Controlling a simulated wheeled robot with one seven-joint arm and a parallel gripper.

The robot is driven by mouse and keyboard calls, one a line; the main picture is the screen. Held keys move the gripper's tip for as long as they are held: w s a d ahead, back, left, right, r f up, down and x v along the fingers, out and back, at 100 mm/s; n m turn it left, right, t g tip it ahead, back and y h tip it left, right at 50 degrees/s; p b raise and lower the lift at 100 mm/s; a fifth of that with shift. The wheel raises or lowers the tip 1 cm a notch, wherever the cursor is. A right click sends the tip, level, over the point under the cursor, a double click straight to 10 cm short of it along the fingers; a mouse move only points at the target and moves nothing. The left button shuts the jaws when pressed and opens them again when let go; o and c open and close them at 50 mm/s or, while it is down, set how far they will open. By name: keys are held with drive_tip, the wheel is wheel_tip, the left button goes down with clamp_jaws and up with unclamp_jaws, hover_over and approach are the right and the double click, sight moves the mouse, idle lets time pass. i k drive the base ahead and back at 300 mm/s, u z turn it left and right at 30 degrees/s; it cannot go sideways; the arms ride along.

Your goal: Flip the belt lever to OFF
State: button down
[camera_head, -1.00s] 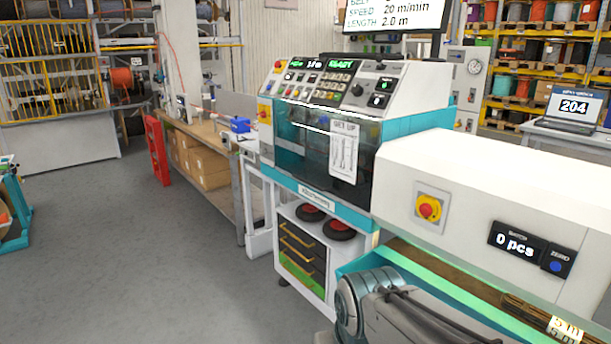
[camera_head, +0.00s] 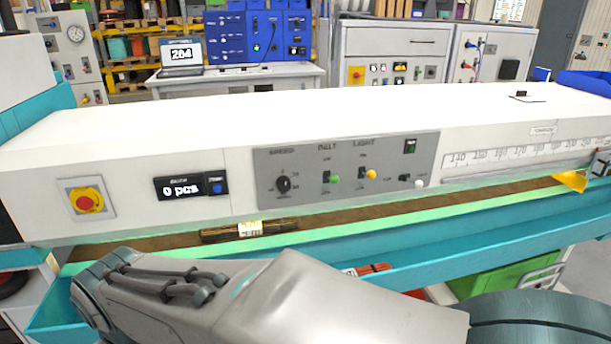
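The grey control panel (camera_head: 310,208) sits on the front of the long white machine housing. The belt lever (camera_head: 334,179) is under the BELT label, between the SPEED dial and the LIGHT lever, and has a green round end. It is too small to tell whether it points up or down. My arm crosses the bottom of the head view, in front of and below the panel. My gripper is not in view.
A black SPEED dial (camera_head: 284,184) is left of the belt lever. A yellow-ended LIGHT lever (camera_head: 370,174) is close on its right. A red stop button (camera_head: 86,200) is further left.

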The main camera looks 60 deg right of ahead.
sight(334, 178)
drive_tip(key=z, duration=2.2)
drive_tip(key=i, duration=0.3)
drive_tip(key=u, duration=0.1)
